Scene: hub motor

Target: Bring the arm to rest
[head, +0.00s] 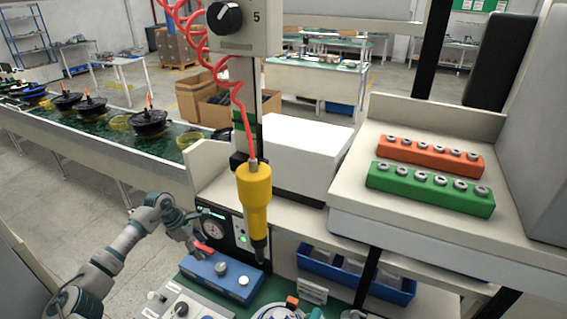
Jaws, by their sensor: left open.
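My left arm comes in from the lower left, bent at the elbow. Its gripper (198,238) is open beside the round gauge (214,228) on the black panel, above the left end of the blue block (222,277). A small red part shows just under the fingers; I cannot tell if they touch it. I see nothing held. My right gripper is not in view.
A yellow screwdriver (255,205) hangs upright on a red coiled cord at centre. A green socket rack (430,188) and an orange one (428,156) stand on the right shelf. A conveyor (100,135) carrying black hubs runs at left. A blue bin (356,276) sits under the shelf.

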